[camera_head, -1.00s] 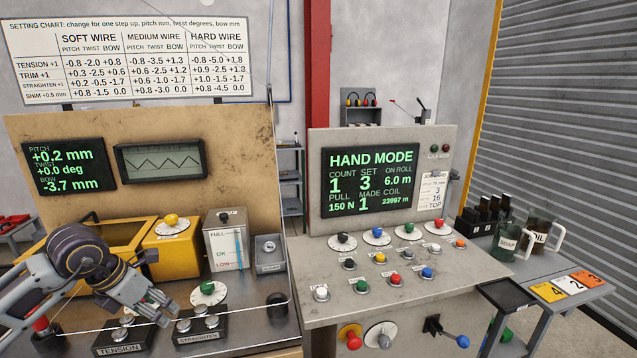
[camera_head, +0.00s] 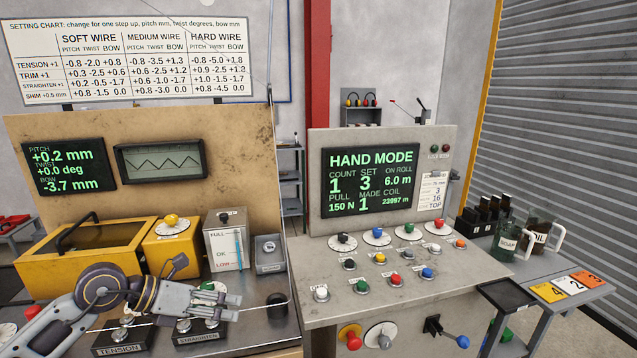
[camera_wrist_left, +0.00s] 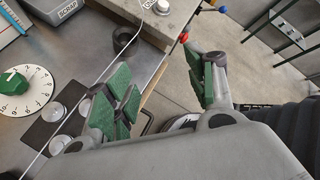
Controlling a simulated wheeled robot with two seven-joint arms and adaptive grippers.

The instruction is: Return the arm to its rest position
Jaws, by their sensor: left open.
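The left finger is above the bench, and the right finger is over the floor past the bench edge. A green-knobbed dial (camera_wrist_left: 15,83) lies to the left of the fingers. My right gripper is not in view.
The tension block (camera_head: 120,350) and a thin wire run along the bench front. A black cup-shaped part (camera_head: 277,304) stands near the bench's right edge. The grey control console (camera_head: 440,268) with knobs and buttons is to the right. A yellow box (camera_head: 85,248) stands behind the arm.

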